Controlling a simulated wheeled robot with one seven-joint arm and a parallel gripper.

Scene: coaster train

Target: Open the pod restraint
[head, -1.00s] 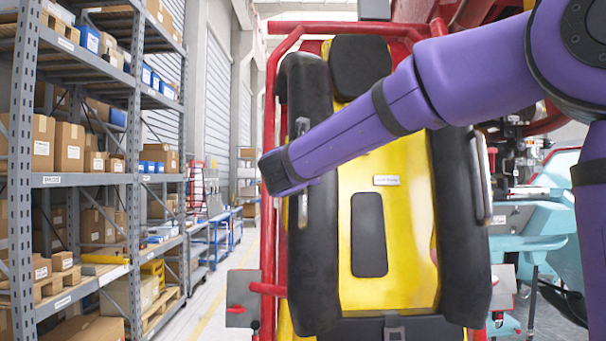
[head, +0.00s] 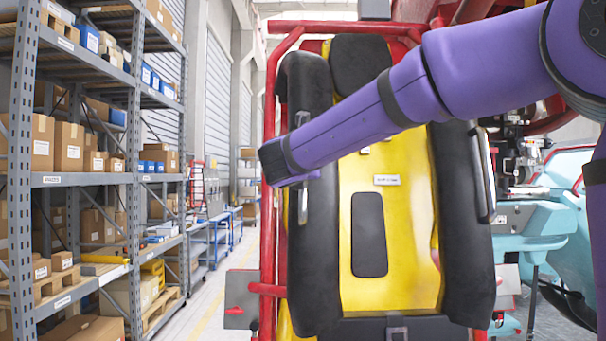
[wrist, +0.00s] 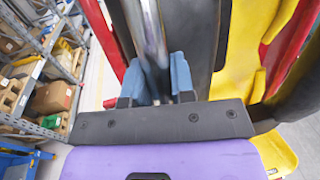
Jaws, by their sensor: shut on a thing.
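The pod seat (head: 400,275) is yellow, with a black headrest and a dark centre panel, in the middle of the head view. Thick black restraint pads stand along its left (head: 312,260) and right (head: 463,245) sides. A silver handle bar (wrist: 152,30) runs along the left pad; its lower part also shows in the head view (head: 303,203). My gripper's blue fingers (wrist: 154,84) are shut on this bar, one on each side, in the wrist view. In the head view my purple arm crosses the seat to the left pad and its fingers are hidden.
A red tubular frame (head: 269,230) surrounds the seat. Grey shelves (head: 90,180) with boxes stand on the left, with a clear aisle (head: 210,310) between. Teal machinery (head: 535,225) is at the right.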

